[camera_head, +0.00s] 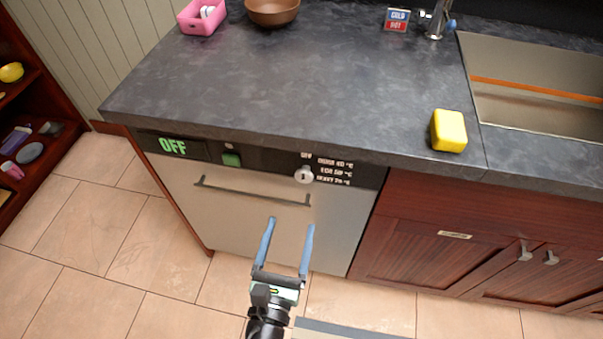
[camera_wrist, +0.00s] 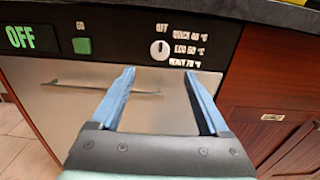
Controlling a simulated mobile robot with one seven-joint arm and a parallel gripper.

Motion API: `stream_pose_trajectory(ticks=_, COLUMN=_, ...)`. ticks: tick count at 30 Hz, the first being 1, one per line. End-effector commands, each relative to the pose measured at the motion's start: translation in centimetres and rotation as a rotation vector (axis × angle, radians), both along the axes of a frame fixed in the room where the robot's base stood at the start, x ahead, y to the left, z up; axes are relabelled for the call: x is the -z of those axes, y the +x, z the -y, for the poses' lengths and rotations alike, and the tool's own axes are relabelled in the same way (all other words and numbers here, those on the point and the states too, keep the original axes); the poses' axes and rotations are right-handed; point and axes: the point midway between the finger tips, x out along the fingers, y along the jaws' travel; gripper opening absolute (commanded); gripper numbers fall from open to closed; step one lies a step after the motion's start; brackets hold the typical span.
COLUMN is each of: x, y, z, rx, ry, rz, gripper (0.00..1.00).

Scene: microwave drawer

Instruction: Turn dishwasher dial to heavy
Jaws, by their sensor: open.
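The dishwasher (camera_head: 262,226) has a pale front and a black control strip under the counter. Its round white dial (camera_head: 303,176) sits on the right part of the strip, beside labels for off, quick, eco and heavy. The dial also shows in the wrist view (camera_wrist: 160,50), between and beyond my fingertips; its exact pointing direction is too small to tell. A display (camera_head: 172,146) reads OFF in green. My gripper (camera_head: 290,222) is open and empty, in front of the dishwasher door, below the dial in the head view and apart from it. Its blue fingers also show in the wrist view (camera_wrist: 162,84).
A green button (camera_head: 231,160) and a horizontal door handle (camera_head: 252,190) are on the dishwasher. The dark counter (camera_head: 290,85) overhangs the strip. A yellow sponge (camera_head: 448,130) lies near its front edge, left of the sink (camera_head: 535,85). Red-brown cabinets (camera_head: 440,235) stand at right.

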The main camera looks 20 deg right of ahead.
Motion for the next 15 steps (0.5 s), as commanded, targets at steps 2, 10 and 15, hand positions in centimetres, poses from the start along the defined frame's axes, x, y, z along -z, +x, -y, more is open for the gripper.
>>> stream_pose_trajectory(ticks=2, x=0.0, y=1.1, z=0.7, rx=0.002, ry=0.001, rz=0.003, gripper=0.79)
stream_pose_trajectory(ticks=10, x=0.0, y=5.8, z=4.0, rx=0.004, ry=0.003, rz=0.006, gripper=0.79)
stream_pose_trajectory(ticks=15, x=0.0, y=8.2, z=5.7, rx=0.003, ry=0.005, rz=0.006, gripper=0.79)
